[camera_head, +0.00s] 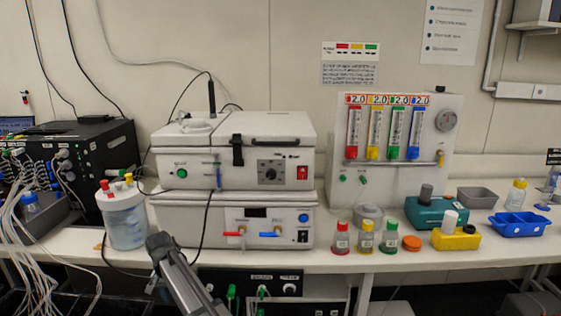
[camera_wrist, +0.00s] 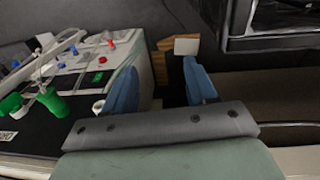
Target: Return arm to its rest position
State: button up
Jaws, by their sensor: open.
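My gripper (camera_wrist: 162,88) shows in the wrist view with its two blue fingers spread apart and nothing between them. In the head view my arm comes up from the bottom edge, left of the middle, in front of the bench (camera_head: 345,259). My fingertips cannot be made out clearly in that view. In the wrist view, green connectors (camera_wrist: 48,102) and a pale panel with red and blue fittings lie to the left of the fingers.
A vessel with coloured caps (camera_head: 124,215) stands on the bench left of the stacked white shaker units (camera_head: 235,170). Several small bottles, an orange lid (camera_head: 411,243) and a blue tray (camera_head: 518,224) are at the right. Loose cables (camera_head: 30,240) hang at the left.

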jog(key=s+d+f+g, duration=0.1)
jog(key=s+d+f, duration=0.15)
jog(key=f, duration=0.45)
jog(key=s+d+f+g, duration=0.1)
jog(key=s+d+f, duration=0.15)
jog(key=f, duration=0.35)
jog(key=s+d+f+g, duration=0.1)
jog(key=s+d+f, duration=0.1)
jog(key=d+f, duration=0.35)
jog(key=s+d+f, duration=0.6)
jog(key=d+f, duration=0.6)
jog(key=d, duration=0.1)
jog(key=s+d+f+g, duration=0.1)
jog(key=s+d+f, duration=0.3)
jog(key=s+d, duration=0.3)
jog(key=s+d+f+g, duration=0.1)
jog(key=s+d+f, duration=0.25)
jog(key=d, duration=0.55)
jog(key=s+d+g, duration=0.1)
jog(key=s+d, duration=0.4)
jog(key=s, duration=0.4)
jog(key=s+d+f+g, duration=0.1)
jog(key=s+d, duration=0.5)
jog(key=s, duration=0.4)
jog(key=shift+s+d+f+y, duration=0.15)
jog(key=shift+d+f+y, duration=0.15)
jog(key=shift+y, duration=0.1)
